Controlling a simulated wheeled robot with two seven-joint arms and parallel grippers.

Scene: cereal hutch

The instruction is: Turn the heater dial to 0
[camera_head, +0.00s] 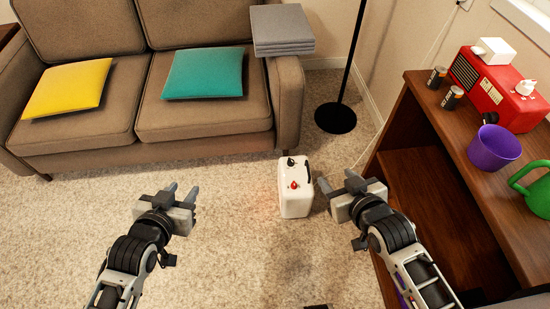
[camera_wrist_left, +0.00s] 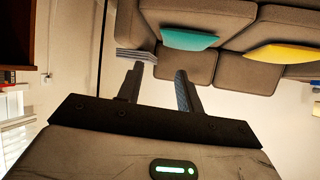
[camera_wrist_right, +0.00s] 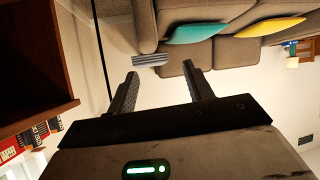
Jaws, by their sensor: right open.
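A small white heater (camera_head: 296,201) stands upright on the carpet between my two grippers in the head view. My left gripper (camera_head: 181,190) is open and empty, well to the left of the heater. My right gripper (camera_head: 336,180) is open and empty, just right of the heater, apart from it as far as I can see. In the left wrist view (camera_wrist_left: 158,84) and right wrist view (camera_wrist_right: 161,82) the fingers are apart, and no heater shows.
A brown sofa (camera_head: 215,117) with yellow and teal cushions stands behind. A black lamp base (camera_head: 335,118) is at the back. A wooden hutch (camera_head: 430,120) at right bears a red radio (camera_head: 492,88), batteries, a purple pot and a green watering can.

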